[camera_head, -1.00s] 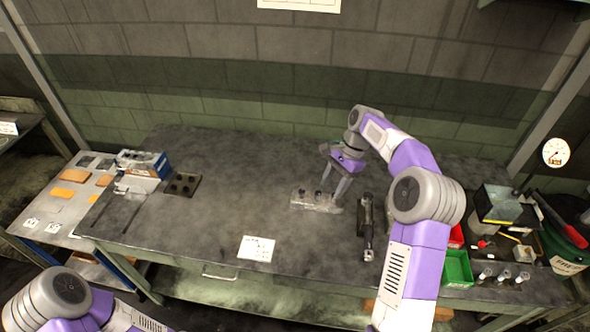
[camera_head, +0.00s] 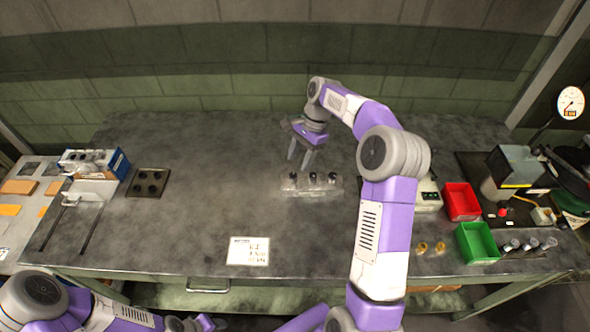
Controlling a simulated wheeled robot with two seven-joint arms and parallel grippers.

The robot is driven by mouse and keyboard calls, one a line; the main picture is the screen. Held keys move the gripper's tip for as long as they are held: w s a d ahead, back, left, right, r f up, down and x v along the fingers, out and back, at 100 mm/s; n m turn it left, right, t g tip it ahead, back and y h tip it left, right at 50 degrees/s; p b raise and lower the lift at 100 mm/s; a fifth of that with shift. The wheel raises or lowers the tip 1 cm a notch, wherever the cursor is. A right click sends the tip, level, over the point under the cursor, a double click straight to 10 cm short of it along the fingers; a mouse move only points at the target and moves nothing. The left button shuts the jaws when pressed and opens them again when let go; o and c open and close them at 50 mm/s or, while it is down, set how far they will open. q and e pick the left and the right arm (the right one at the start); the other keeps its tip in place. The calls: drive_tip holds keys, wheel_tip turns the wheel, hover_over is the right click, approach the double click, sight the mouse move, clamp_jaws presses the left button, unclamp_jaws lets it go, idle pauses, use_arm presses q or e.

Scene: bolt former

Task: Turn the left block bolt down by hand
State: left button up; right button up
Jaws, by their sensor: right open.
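A pale metal block (camera_head: 312,188) lies on the dark bench, with three dark-headed bolts standing in a row. The left block bolt (camera_head: 293,177) is at the row's left end. My right gripper (camera_head: 299,163) points down with its two fingers apart and nothing between them. Its tips appear just above and behind the left bolt; I cannot tell how close they are, but no grip shows. My left arm is at the lower left, and its purple gripper part (camera_head: 205,321) is cut by the bottom edge, with its fingers unseen.
A white printed card (camera_head: 249,251) lies in front of the block. A dark plate with holes (camera_head: 148,183) and a blue-white box (camera_head: 95,163) are left. Red (camera_head: 461,202) and green bins (camera_head: 477,243) stand right of my arm. The bench between plate and block is clear.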

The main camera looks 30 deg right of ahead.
sight(293, 175)
drive_tip(key=shift+b+x, duration=0.4)
drive_tip(key=shift+x, duration=1.75)
drive_tip(key=shift+w, duration=0.15)
clamp_jaws()
drive_tip(key=shift+m, duration=0.4)
